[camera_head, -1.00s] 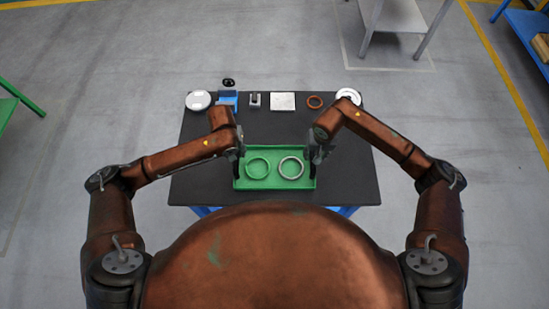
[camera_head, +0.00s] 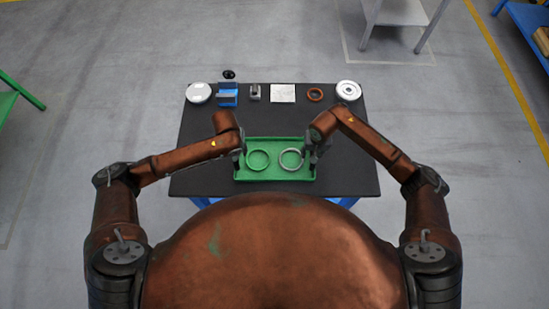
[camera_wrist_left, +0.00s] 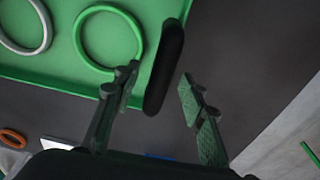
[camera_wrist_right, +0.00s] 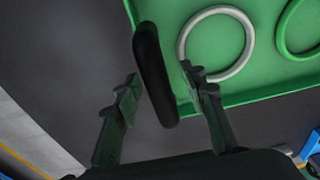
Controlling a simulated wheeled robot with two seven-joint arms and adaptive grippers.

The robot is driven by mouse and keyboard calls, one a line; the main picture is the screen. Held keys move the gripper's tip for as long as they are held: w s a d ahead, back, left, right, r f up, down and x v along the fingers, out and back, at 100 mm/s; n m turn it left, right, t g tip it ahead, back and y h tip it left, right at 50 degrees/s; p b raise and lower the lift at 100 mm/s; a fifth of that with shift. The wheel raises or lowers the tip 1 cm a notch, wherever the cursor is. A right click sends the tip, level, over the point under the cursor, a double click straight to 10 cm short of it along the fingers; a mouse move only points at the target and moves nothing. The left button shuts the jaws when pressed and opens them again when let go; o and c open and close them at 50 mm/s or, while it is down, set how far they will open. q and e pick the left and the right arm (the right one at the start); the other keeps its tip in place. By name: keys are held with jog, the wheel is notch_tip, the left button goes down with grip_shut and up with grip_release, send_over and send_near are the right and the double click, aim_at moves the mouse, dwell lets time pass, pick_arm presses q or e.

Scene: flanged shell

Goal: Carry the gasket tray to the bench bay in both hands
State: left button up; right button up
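The green gasket tray (camera_head: 275,174) lies on the dark bench top, holding a green ring (camera_head: 248,162) at left and a pale grey ring (camera_head: 283,165) at right. A black upright handle stands at each short end. My left gripper (camera_wrist_left: 155,92) is open at the tray's left end, its fingers on either side of the left handle (camera_wrist_left: 168,62), with gaps visible. My right gripper (camera_wrist_right: 162,90) is open at the right end, its fingers on either side of the right handle (camera_wrist_right: 152,68). In the head view, my wrists partly hide both handles.
Along the bench's (camera_head: 350,170) far edge stand a white round part (camera_head: 198,92), a blue holder (camera_head: 228,96), a small grey block (camera_head: 255,92), a pale square plate (camera_head: 283,93), an orange ring (camera_head: 315,94) and a white disc (camera_head: 348,90). A grey stand (camera_head: 405,12) is behind.

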pick_arm(q)
jog(key=shift+f, duration=0.15)
pick_arm(e)
jog(key=shift+f, duration=0.15)
pick_arm(q)
jog(key=shift+c, duration=0.2)
pick_arm(e)
jog(key=shift+c, duration=0.2)
pick_arm(q)
grip_shut()
pick_arm(e)
grip_shut()
pick_arm(q)
jog(key=shift+w, duration=0.1)
pick_arm(e)
jog(key=shift+w, duration=0.1)
